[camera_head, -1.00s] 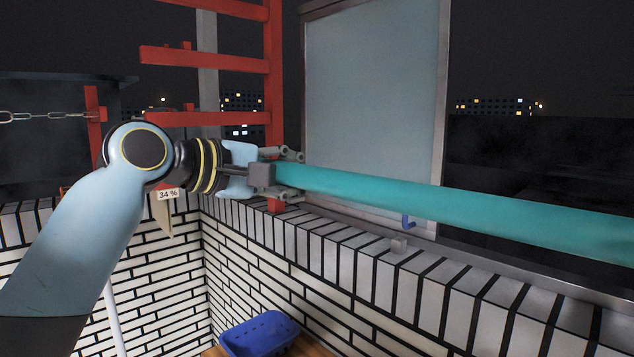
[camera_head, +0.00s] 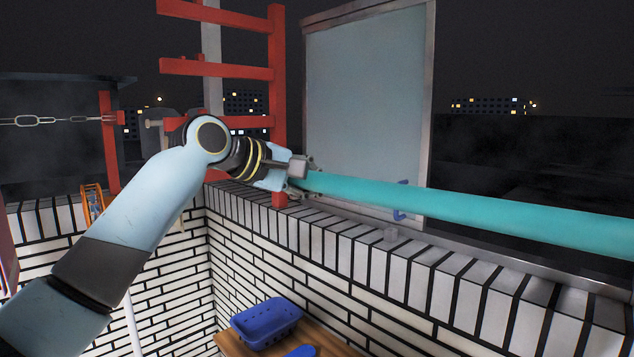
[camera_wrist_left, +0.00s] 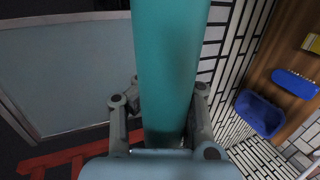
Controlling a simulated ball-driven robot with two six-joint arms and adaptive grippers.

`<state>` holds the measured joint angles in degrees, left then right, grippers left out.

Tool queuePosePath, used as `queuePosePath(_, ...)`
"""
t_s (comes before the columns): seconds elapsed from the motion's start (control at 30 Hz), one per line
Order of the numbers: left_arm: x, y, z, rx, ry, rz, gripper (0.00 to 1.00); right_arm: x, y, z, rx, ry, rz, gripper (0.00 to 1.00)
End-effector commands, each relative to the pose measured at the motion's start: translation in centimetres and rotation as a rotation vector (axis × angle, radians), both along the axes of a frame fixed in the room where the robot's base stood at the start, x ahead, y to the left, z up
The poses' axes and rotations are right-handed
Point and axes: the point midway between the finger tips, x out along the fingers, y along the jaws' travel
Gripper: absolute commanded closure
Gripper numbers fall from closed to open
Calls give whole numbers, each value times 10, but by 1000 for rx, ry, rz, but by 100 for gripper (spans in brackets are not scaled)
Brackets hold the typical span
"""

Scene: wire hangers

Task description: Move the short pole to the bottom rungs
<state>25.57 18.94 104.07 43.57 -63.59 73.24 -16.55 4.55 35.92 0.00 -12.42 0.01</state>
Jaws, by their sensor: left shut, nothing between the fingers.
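A long teal pole (camera_head: 470,211) runs from my left gripper (camera_head: 308,172) out past the right edge of the head view. I cannot tell if it is the short pole. In the left wrist view the pole (camera_wrist_left: 168,60) lies lengthwise along my left gripper (camera_wrist_left: 163,112), with finger parts showing on both sides. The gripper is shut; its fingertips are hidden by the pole. The red ladder (camera_head: 279,80) stands behind, at upper left, with several rungs (camera_head: 215,68). My left wrist covers part of its lower rungs. My right gripper is not in view.
A pale panel (camera_head: 365,110) with a blue handle (camera_head: 400,200) stands behind the pole. A white brick wall (camera_head: 300,270) with a ledge runs below it. A blue basket (camera_head: 267,322) sits on a wooden surface at the bottom. A chain (camera_head: 60,121) hangs at left.

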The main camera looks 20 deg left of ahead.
Motion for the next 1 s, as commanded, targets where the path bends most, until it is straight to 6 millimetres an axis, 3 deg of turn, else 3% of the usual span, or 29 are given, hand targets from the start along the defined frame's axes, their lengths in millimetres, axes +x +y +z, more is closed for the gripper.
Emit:
queuePosePath(0.27,2,-1,2,23,46,3,100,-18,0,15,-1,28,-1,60)
queuePosePath(0.43,2,-2,0,44,87,4,100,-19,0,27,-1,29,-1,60)
queuePosePath(0.67,11,-9,-13,182,351,17,100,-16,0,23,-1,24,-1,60)
queuePosePath(1.0,-11,3,-17,187,356,21,100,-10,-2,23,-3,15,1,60)
